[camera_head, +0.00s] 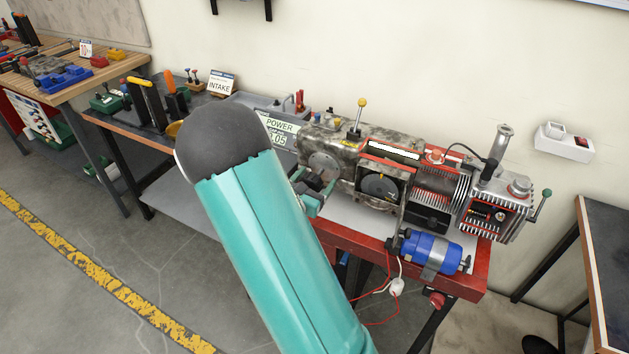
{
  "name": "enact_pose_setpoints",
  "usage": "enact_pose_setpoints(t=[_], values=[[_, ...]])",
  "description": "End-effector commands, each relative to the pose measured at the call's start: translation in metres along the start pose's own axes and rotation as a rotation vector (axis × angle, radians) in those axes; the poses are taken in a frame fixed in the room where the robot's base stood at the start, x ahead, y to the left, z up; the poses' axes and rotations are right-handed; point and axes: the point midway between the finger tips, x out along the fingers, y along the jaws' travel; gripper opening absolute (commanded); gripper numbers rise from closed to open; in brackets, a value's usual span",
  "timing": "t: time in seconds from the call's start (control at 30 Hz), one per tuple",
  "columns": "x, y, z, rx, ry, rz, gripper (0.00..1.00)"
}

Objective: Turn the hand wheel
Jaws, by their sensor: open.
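A grey-metal engine assembly stands on a red bench (452,283). A round grey disc (325,165) sits at its left end, and a dark wheel (380,187) shows in a red-edged opening in its middle. I cannot tell for sure which of these is the hand wheel. My gripper (315,186) is small in view, with teal parts beside my arm, just below the grey disc. It is open. My large teal arm hides part of the bench and the gripper's left side. Whether the fingers touch the disc cannot be told.
A blue cylinder (431,251) with wires lies at the bench's front. A yellow-knobbed lever (360,112) stands on top of the assembly, and a green-knobbed lever (541,204) sticks out right. A POWER sign (280,127) stands behind my arm. Floor at left is clear.

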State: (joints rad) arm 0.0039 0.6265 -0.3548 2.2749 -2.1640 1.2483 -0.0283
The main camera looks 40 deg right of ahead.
Motion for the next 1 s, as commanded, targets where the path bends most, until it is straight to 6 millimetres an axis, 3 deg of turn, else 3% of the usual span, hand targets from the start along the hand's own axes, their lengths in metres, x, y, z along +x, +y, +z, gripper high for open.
enact_pose_setpoints(t=[0.1, 0.33, 0.67, 1.0], values=[[-0.0003, 0.0002, 0.0, 0.0, 0.0, 0.0, 0.76], [-0.0005, 0.0, 0.0, 0.0, 0.0, 0.0, 0.33], [-0.0008, -0.0001, -0.0002, -0.028, 0.0, 0.0, 0.33], [-0.0013, -0.0004, -0.0003, -0.213, 0.001, 0.001, 0.33]])
